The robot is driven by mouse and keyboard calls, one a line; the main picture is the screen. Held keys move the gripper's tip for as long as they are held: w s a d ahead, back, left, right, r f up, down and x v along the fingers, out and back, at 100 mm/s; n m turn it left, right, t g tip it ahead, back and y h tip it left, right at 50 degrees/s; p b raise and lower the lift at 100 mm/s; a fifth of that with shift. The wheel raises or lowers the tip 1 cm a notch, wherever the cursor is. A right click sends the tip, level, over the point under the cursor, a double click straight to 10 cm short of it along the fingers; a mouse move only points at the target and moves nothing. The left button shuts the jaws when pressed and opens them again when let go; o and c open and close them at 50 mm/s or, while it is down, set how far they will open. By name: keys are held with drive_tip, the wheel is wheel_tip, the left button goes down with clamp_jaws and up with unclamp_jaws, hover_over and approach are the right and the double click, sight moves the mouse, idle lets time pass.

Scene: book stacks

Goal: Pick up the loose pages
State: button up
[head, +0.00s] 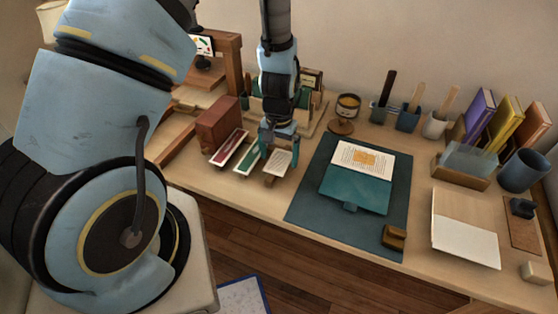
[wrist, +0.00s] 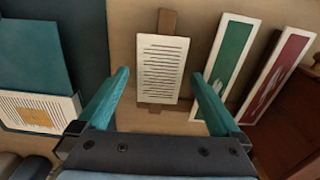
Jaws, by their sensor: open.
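A small white block of printed pages (head: 277,161) lies on a narrow wooden strip (head: 270,180) near the table's front edge. The pages also show in the wrist view (wrist: 163,68), with the strip (wrist: 168,21) sticking out at both ends. My gripper (head: 279,144) is above the table at the pages. In the wrist view my gripper (wrist: 160,75) is open, with one teal finger on each side of the pages and nothing held. Gaps show between the fingers and the pages; the height above them is hard to tell.
A green-and-white strip (wrist: 230,55) and a red-and-white strip (wrist: 280,75) lie close beside the pages. A reddish-brown box (head: 219,124) stands behind them. A dark mat (head: 303,205) bears a teal folder (head: 355,190) with a printed sheet. Pots and books stand farther right.

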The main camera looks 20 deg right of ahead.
drive_tip(key=c, duration=1.2)
drive_tip(key=shift+r, duration=0.1)
drive_tip(key=shift+c, duration=0.2)
